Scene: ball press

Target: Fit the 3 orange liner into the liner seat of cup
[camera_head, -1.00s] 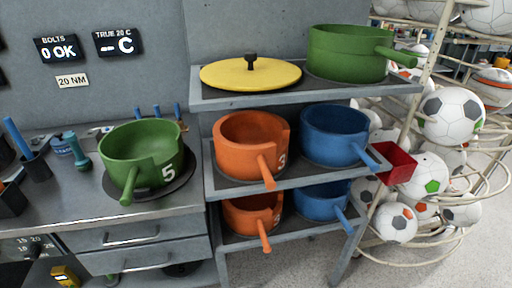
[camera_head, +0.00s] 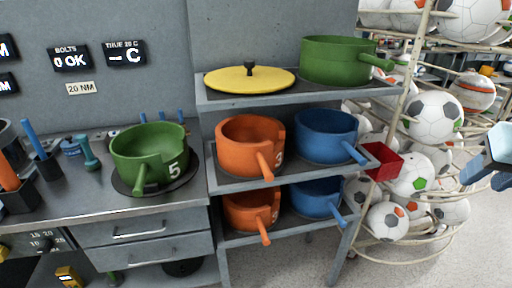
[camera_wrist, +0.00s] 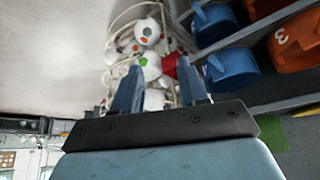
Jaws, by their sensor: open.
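An orange liner marked 3 (camera_head: 243,147) stands on the middle shelf of the rack, with its handle pointing forward. My gripper (camera_wrist: 168,88) is open and empty in the wrist view, apart from the rack. The 3-marked orange liner (camera_wrist: 294,44) shows at the right there. In the head view, part of my arm enters at the right edge.
Blue pots (camera_head: 325,136) stand beside the orange ones. A yellow lid (camera_head: 230,80) and a green pot (camera_head: 338,61) occupy the top shelf. A red box (camera_head: 383,161) juts from the rack's right side, near a wire ball rack (camera_head: 430,235). Floor in front is clear.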

